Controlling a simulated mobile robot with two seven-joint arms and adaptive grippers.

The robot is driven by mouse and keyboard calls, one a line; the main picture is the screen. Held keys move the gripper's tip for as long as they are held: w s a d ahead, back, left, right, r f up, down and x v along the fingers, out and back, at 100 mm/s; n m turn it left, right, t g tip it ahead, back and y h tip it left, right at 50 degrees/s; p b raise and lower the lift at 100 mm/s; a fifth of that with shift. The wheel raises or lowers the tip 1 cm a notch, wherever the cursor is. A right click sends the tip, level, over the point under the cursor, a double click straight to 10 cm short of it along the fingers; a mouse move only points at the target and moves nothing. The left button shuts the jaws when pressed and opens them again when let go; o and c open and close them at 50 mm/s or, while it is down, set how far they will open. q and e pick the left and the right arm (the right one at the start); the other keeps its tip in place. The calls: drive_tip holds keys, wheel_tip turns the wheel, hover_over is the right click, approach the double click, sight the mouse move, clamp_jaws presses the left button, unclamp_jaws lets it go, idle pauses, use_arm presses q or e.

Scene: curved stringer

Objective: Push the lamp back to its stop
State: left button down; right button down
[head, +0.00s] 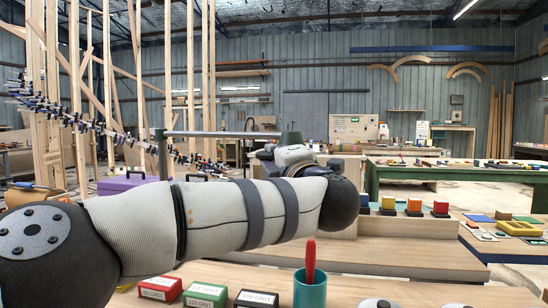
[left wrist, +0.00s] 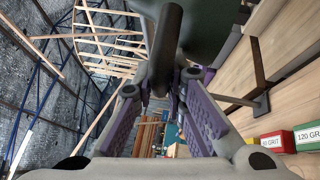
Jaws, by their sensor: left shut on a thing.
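The lamp has a thin grey horizontal arm (head: 215,134) on an upright post (head: 162,158) at the left. Its dark green head (head: 291,137) shows just above my left wrist. In the left wrist view the dark green head (left wrist: 212,28) fills the top, with a dark rod (left wrist: 166,45) reaching between my fingers. My left gripper (left wrist: 160,88), with purple finger pads, is shut on this dark rod of the lamp. In the head view my own forearm and wrist hide most of the grip. My right gripper is in neither view.
Sanding-grit boxes in red (head: 160,289), green (head: 205,296) and black lie at the bench front, beside a teal cup (head: 310,289) with a red tool. Coloured blocks (head: 415,207) stand on a wooden ledge at right. A purple toolbox (head: 125,184) is behind my arm.

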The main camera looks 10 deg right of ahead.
use_arm(q)
drive_tip(key=shift+r, duration=0.1)
drive_tip(key=c, duration=1.9)
unclamp_jaws()
drive_tip(key=shift+a, duration=0.1)
drive_tip(key=shift+s, duration=0.1)
drive_tip(key=v, duration=1.2)
